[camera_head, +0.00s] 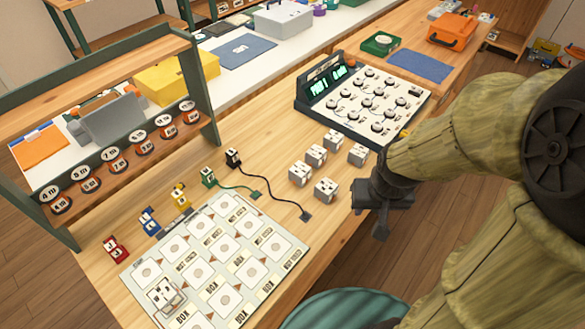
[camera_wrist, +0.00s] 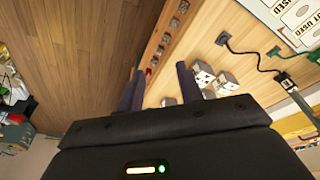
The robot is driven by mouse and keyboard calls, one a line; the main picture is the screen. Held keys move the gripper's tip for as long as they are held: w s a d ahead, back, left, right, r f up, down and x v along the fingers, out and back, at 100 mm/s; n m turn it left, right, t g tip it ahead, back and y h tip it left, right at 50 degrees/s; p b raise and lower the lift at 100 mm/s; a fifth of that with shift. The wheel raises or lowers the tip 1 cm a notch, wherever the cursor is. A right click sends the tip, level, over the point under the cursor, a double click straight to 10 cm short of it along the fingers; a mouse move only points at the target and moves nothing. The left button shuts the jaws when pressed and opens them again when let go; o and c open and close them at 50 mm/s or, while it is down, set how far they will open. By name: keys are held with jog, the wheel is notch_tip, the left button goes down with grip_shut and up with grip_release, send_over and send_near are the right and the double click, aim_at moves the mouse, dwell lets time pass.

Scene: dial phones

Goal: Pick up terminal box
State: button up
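Several small pale grey terminal boxes with dark marks stand loosely grouped on the wooden table, including one at the front (camera_head: 326,190), one at the left (camera_head: 300,173) and one at the right (camera_head: 358,155). Another box (camera_head: 165,296) sits on the near-left cell of the printed board (camera_head: 293,247). My gripper (camera_head: 382,222) is at the table's right edge, right of the group and apart from it. In the wrist view my gripper (camera_wrist: 158,84) has its fingers spread with nothing between them. Boxes (camera_wrist: 203,74) show just beyond the right finger, which partly hides the group.
A console with dials and a green display (camera_head: 365,100) stands behind the boxes. Black and green cables (camera_head: 272,190) lie left of them. Small coloured blocks (camera_head: 149,220) line the board's far edge. A green-framed rack (camera_head: 215,125) stands at left.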

jog(key=shift+o, duration=1.1)
jog(key=shift+s+d, duration=0.1)
jog(key=shift+s, duration=0.1)
jog(key=o, duration=0.3)
jog(key=shift+o, duration=1.2)
jog(key=shift+a+n, duration=0.4)
jog(key=shift+a, duration=0.05)
jog(key=w+a+f+n+t+h+p, duration=0.2)
jog(key=w+a+n+t+h+p, duration=0.1)
jog(key=a+n, duration=0.9)
jog(key=w+a+f+n+t+h+p, duration=0.2)
jog(key=a+n+t+h+p, duration=0.2)
jog(key=a+n, duration=0.8)
jog(key=n+t+h, duration=0.1)
jog(key=n, duration=0.2)
jog(key=shift+w+n+p, duration=0.35)
jog(key=shift+w+n, duration=0.05)
